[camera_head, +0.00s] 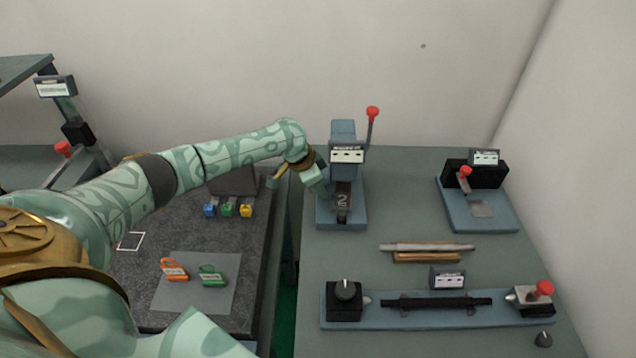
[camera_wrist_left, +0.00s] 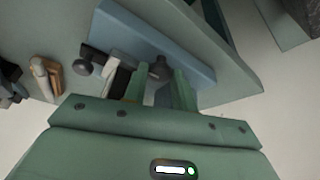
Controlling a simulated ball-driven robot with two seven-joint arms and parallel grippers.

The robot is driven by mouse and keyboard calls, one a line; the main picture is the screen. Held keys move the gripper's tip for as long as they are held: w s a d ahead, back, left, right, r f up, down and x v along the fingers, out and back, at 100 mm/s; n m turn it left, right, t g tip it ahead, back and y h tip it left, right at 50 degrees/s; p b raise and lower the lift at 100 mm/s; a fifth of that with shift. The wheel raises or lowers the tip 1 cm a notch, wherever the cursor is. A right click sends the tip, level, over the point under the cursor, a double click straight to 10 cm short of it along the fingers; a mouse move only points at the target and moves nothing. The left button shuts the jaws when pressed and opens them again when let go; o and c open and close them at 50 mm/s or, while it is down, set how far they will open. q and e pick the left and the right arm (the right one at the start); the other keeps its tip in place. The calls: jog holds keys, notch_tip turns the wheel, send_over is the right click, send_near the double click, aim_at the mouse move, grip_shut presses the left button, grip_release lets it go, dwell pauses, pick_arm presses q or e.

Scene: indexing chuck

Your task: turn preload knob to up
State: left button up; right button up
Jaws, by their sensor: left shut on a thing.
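The blue press-like fixture (camera_head: 343,132) stands at the back left of the right-hand table, with a white label and a dark block marked 2 on its front. My left gripper (camera_head: 325,192) reaches its left side. In the left wrist view a dark round knob (camera_wrist_left: 160,71), taken as the preload knob, sits between my two green fingertips (camera_wrist_left: 158,85). The gripper is shut on it. The knob's pointer direction cannot be made out, and the head view hides the knob behind the gripper. My right gripper is not in view.
A red-ended lever (camera_head: 372,115) rises at the fixture's right. A wooden block with a metal rod (camera_head: 425,256) lies in front. A long blue rail fixture (camera_head: 440,318) with another black knob is nearer. Another blue fixture (camera_head: 490,217) stands at right.

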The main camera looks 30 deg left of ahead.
pick_arm(q)
jog(key=o, duration=1)
jog(key=shift+r, duration=0.15)
jog(key=p+v, duration=0.4)
jog(key=v, duration=1.2)
jog(key=shift+s+p, duration=0.1)
jog(key=shift+p, duration=0.2)
